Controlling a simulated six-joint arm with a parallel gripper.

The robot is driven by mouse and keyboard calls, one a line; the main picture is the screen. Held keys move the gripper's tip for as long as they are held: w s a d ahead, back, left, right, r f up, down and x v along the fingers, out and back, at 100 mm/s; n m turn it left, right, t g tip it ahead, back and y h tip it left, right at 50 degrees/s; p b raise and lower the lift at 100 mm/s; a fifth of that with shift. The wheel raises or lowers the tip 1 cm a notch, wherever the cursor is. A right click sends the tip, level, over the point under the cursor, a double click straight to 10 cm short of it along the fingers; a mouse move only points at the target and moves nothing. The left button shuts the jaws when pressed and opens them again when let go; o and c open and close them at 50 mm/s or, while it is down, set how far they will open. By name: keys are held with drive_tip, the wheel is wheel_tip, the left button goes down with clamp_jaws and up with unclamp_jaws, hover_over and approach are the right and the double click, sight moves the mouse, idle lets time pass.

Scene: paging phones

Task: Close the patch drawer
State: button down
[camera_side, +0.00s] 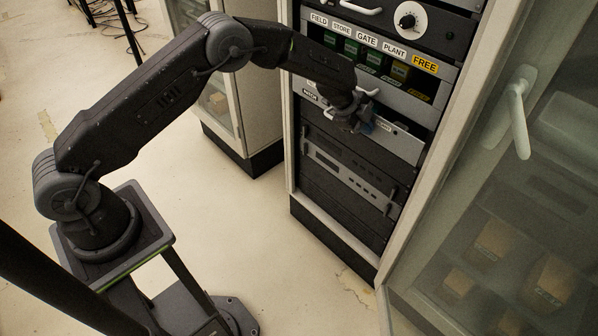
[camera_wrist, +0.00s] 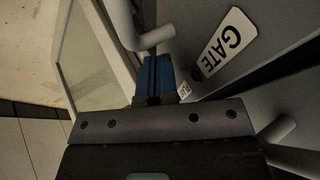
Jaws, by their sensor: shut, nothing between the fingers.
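The patch drawer front (camera_side: 402,143) is a grey panel low in the rack, below the row of coloured keys. A dark gap shows above its right part; I cannot tell exactly how far it stands out. My gripper (camera_side: 367,127) is in front of this panel and hides part of it. In the wrist view its blue fingers (camera_wrist: 155,76) are together and empty, close to a grey panel with a GATE label (camera_wrist: 228,45). A pale grey handle (camera_wrist: 140,30) shows beside the fingers. Contact with the panel cannot be told.
Labels FIELD, STORE, GATE, PLANT and a yellow FREE label (camera_side: 425,64) run along the rack above. A glass-door cabinet with a white handle (camera_side: 519,112) stands at right, another cabinet (camera_side: 262,95) at left. The floor (camera_side: 245,225) between is clear.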

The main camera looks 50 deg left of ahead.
drive_tip(key=s+a+r, duration=0.4)
drive_tip(key=s+r, duration=0.4)
drive_tip(key=s, duration=0.1)
drive_tip(key=m+t+y, duration=0.1)
drive_tip(key=t+y, duration=0.4)
drive_tip(key=t, duration=0.7)
approach(308, 91)
drive_tip(key=w, duration=0.7)
drive_tip(key=shift+w+a+f, duration=0.15)
drive_tip(key=shift+w+f, duration=0.05)
drive_tip(key=shift+w, duration=0.1)
